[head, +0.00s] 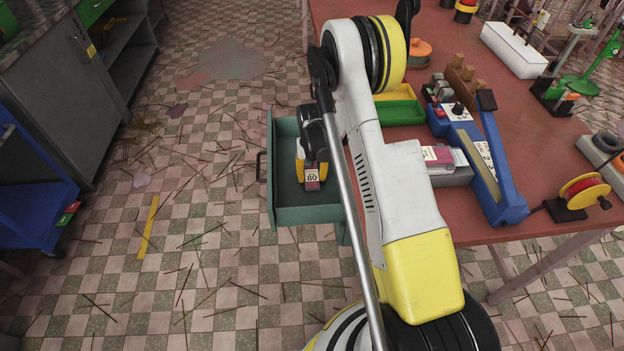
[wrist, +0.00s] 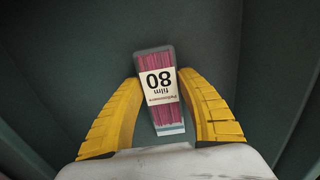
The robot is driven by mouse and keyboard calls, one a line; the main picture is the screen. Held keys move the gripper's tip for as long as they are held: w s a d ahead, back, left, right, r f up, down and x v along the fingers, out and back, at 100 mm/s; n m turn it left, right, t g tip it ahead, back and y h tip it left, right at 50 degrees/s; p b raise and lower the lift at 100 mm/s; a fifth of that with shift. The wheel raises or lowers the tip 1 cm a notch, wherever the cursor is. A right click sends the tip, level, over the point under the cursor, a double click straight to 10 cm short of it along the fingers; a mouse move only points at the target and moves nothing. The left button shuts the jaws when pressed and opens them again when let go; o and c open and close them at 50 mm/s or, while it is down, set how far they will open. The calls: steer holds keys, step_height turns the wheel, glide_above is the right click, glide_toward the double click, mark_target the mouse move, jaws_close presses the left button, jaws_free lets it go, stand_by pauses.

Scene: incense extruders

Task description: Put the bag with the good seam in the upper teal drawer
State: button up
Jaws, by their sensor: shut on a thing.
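The teal drawer (head: 306,217) is pulled out from the left side of the red workbench and stands open. My gripper (head: 311,176) points down inside it, with yellow fingers shut on a bag (head: 312,185) of magenta sticks. I cannot tell whether the bag touches the floor. The seam's quality is too small to judge. Another bag (head: 438,156) with magenta contents lies on a grey block on the bench.
A blue sealer (head: 478,165), a green tray (head: 399,112), a white box (head: 514,49) and a yellow-red spool (head: 585,190) stand on the bench (head: 510,110). A grey cabinet (head: 55,95) and blue cart (head: 30,195) are at left. Loose sticks litter the tiled floor.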

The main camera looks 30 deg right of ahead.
steer(key=shift+f, duration=0.15)
steer(key=o, duration=1.1)
